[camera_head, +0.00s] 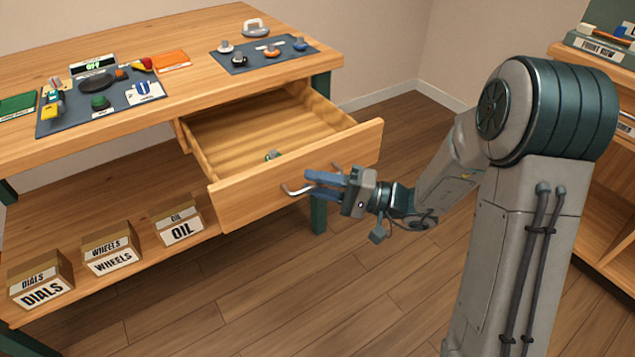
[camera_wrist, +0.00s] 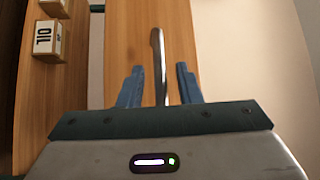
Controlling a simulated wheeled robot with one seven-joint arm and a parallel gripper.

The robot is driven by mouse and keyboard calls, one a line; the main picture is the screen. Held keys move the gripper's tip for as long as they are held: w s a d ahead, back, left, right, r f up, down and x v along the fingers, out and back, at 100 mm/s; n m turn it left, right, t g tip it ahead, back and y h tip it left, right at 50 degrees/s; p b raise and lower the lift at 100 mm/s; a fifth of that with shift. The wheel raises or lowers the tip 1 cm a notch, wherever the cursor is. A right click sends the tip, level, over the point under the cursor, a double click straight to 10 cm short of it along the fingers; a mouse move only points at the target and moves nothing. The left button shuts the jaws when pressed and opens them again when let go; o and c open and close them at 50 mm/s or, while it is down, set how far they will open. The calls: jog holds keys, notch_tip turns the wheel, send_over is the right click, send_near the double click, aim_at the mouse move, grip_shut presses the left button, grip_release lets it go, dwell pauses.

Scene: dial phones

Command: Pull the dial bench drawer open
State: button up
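The wooden bench drawer (camera_head: 245,205) stands well out from under the workbench, and its inside shows. Its metal bar handle (camera_head: 292,190) is on the front panel. My gripper (camera_head: 322,183) is at the handle, in front of the drawer. In the wrist view the handle (camera_wrist: 157,50) runs between the two blue fingers of my gripper (camera_wrist: 160,85), with a visible gap on each side. The fingers are apart and do not look closed on it. A small grey-green item (camera_head: 272,155) lies in the drawer, partly hidden by the front panel.
The workbench top (camera_head: 200,85) carries a blue mat (camera_head: 60,122) with dial parts and a second mat (camera_head: 235,68) with knobs. Boxes marked DIALS (camera_head: 40,285), WHEELS (camera_head: 110,255) and OIL (camera_head: 180,225) stand on the lower shelf. The floor in front is clear.

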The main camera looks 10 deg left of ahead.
jog(key=d+f+p, duration=0.1)
jog(key=d+p, duration=0.1)
jog(key=d, duration=1.1)
jog(key=shift+s+d+f, duration=0.15)
jog(key=shift+d+f, duration=0.2)
jog(key=shift+f, duration=0.05)
